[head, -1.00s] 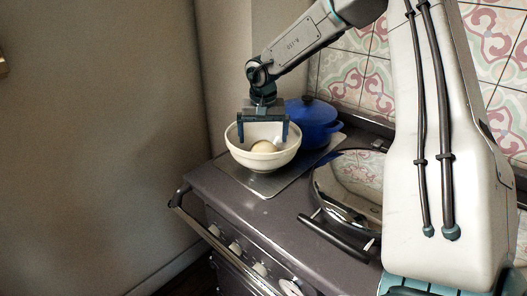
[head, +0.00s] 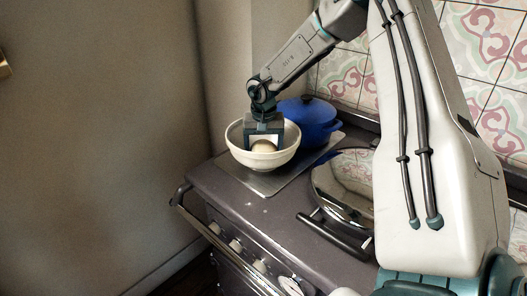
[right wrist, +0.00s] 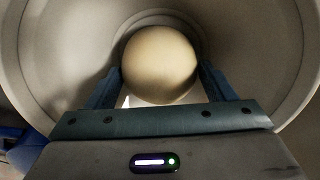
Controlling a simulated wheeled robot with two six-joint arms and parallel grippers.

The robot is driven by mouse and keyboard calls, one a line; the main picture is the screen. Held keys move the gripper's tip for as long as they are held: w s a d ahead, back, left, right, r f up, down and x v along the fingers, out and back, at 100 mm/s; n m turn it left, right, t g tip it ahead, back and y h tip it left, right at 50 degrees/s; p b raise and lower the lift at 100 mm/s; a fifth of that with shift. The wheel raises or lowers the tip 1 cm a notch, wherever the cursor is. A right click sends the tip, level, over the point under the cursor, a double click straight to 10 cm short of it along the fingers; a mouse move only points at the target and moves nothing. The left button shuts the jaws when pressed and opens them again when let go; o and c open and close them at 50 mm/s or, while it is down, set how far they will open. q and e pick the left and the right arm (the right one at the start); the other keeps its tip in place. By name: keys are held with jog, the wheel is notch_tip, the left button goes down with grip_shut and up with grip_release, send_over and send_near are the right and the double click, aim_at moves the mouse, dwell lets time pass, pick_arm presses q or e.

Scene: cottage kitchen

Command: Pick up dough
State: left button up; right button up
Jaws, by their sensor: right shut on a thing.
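The dough (head: 264,146) is a pale, smooth ball inside a white bowl (head: 262,162) on the stove. My right gripper (head: 264,146) reaches down into the bowl from above and is shut on the dough, one finger on each side. In the right wrist view the dough (right wrist: 160,62) sits between the two blue fingers, with the bowl's inner wall (right wrist: 60,50) around it. Whether the dough touches the bowl's bottom is hidden. My left gripper is not in view.
A blue lidded pot (head: 312,120) stands right behind the bowl. A shiny round hob lid (head: 345,180) is to the right. A rail (head: 225,250) runs along the stove's front edge. A wall rises at the left, and a tiled wall behind.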

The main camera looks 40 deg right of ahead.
jog(key=shift+r, duration=0.2)
notch_tip(320, 180, up, 9)
jog(key=shift+r+b, duration=0.15)
jog(key=shift+b, duration=0.7)
jog(key=shift+w+r+p, duration=0.1)
jog(key=shift+r+p, duration=0.2)
jog(key=shift+r, duration=0.25)
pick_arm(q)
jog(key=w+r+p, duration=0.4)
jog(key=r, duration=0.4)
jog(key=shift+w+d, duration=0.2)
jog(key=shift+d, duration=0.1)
pick_arm(e)
notch_tip(320, 180, up, 4)
send_over(263, 142)
jog(key=shift+r, duration=0.1)
